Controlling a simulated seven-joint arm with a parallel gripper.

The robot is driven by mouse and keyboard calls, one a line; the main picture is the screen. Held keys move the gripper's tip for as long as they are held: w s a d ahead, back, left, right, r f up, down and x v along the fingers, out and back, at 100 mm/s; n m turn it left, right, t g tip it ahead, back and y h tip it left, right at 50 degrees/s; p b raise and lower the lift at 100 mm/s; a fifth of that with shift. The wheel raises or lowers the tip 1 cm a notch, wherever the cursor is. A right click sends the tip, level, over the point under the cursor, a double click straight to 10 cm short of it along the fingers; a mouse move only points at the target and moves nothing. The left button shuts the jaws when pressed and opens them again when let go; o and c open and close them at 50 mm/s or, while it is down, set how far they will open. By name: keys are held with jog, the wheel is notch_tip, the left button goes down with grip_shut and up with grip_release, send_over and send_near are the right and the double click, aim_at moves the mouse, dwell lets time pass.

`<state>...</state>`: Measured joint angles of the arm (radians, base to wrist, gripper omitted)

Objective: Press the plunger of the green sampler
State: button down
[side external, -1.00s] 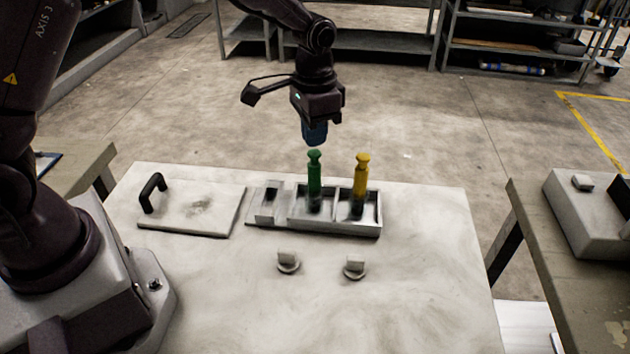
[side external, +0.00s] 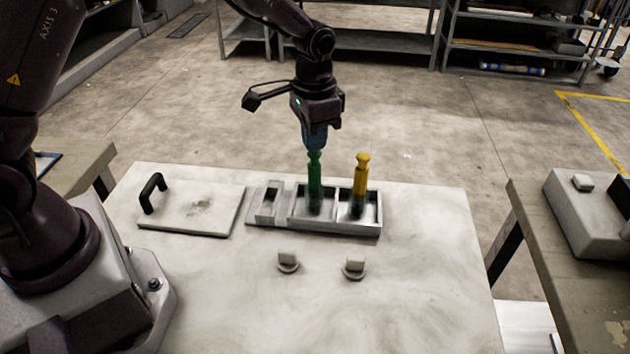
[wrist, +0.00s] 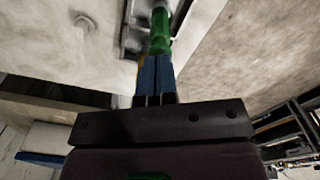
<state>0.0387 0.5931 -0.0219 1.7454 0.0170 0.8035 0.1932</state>
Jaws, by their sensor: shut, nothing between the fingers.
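The green sampler (side external: 314,180) stands upright in the left compartment of a grey tray (side external: 335,227) on the white table. It also shows in the wrist view (wrist: 160,30), just beyond my fingertips. My gripper (side external: 314,147) is shut and empty, pointing down directly over the green sampler's plunger. The fingertips look to be at the plunger's top, and its cap is largely hidden by them. In the wrist view my blue fingers (wrist: 155,78) are together. A yellow sampler (side external: 361,178) stands upright in the tray's right compartment.
A flat lid with a black handle (side external: 152,192) lies left of the tray. A small grey block with a slot (side external: 268,203) adjoins the tray's left side.

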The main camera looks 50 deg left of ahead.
jog(key=shift+f, duration=0.45)
jog(key=shift+s+f, duration=0.1)
jog(key=shift+f, duration=0.7)
dwell(0.4)
jog(key=shift+r, duration=3.6)
jog(key=s+r+n+t, duration=0.1)
jog(key=s+r+t, duration=0.1)
jog(key=s+r, duration=0.2)
jog(key=s+a+r+n+t, duration=0.1)
jog(key=s+r, duration=0.4)
jog(key=s, duration=0.6)
jog(key=s+a+r+n+t, duration=0.1)
jog(key=s+r+t, duration=0.1)
jog(key=s+r, duration=0.3)
jog(key=s, duration=0.2)
jog(key=shift+s+a+t, duration=0.2)
jog(key=shift+s+t, duration=0.1)
jog(key=shift+s, duration=0.05)
